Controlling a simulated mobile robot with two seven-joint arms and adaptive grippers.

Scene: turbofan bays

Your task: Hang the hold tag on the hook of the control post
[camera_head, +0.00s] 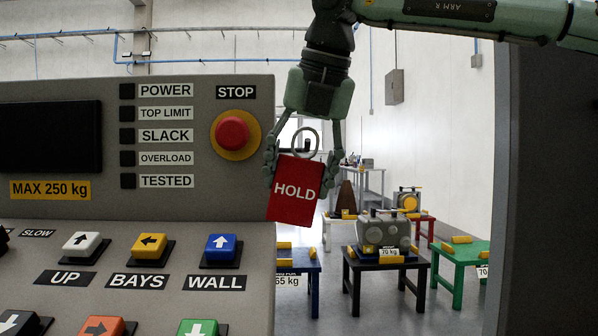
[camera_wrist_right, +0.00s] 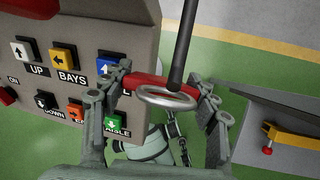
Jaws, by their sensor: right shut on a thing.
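The red hold tag (camera_head: 296,200), lettered HOLD with a metal ring at its top, hangs upright and slightly tilted in my right gripper (camera_head: 299,178), which is shut on it from both sides. In the right wrist view the tag (camera_wrist_right: 148,82) is seen nearly edge-on with its ring (camera_wrist_right: 168,95) between the fingers. The grey control post (camera_head: 235,184) with its buttons stands at left, and the tag overlaps its right edge.
A red stop button (camera_head: 232,132) is left of the tag. Low tables, one black (camera_head: 386,262) and one green (camera_head: 462,254), with machine parts stand behind it. A dark panel (camera_head: 550,200) borders the right side.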

